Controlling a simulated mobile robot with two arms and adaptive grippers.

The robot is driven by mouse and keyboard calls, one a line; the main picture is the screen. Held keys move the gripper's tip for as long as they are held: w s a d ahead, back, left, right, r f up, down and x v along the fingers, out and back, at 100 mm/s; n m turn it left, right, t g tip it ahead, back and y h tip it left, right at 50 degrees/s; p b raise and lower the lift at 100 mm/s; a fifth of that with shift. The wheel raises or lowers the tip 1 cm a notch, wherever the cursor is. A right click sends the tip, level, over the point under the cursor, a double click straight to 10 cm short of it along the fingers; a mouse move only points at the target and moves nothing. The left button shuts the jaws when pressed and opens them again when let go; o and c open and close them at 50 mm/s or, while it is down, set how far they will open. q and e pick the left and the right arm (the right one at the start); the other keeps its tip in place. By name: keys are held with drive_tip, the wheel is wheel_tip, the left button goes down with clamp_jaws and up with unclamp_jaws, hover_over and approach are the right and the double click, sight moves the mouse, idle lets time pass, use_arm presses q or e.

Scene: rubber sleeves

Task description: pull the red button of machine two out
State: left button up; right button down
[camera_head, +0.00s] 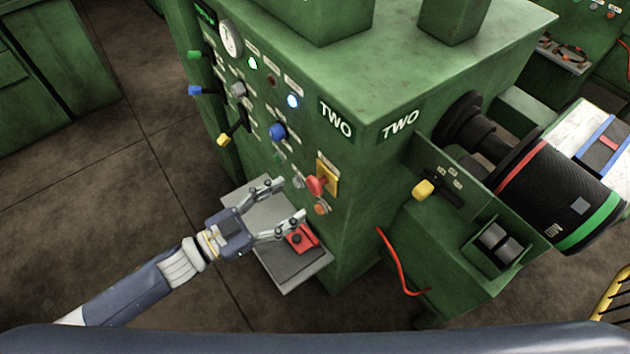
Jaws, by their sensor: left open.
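Machine two (365,190) is a green cabinet with "TWO" labels on its front and side. Its red button (316,186) sticks out from a yellow plate (328,174) low on the front panel. My left gripper (292,200) reaches in from the left, with its fingers pointing at the panel. It is open, and its fingertips are a little left of and below the red button, with a gap between. Whether a fingertip touches the panel cannot be told. My right gripper is not in view.
A grey shelf (295,268) juts out under the panel, with a red block (301,238) on it. A blue knob (278,131), a yellow-tipped lever (224,140) and an orange button (320,209) are nearby. A black roll (545,185) is at the right. Floor is free at left.

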sight(311, 188)
use_arm(q)
drive_tip(key=p+x, duration=0.1)
drive_tip(key=x, duration=0.6)
drive_tip(key=shift+w+d, duration=0.15)
drive_tip(key=shift+w, duration=0.05)
drive_tip(key=shift+w+d, duration=0.2)
drive_tip(key=shift+d, duration=0.1)
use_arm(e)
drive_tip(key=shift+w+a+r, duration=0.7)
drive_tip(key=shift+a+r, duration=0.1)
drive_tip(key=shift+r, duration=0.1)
use_arm(q)
drive_tip(key=shift+c, duration=0.3)
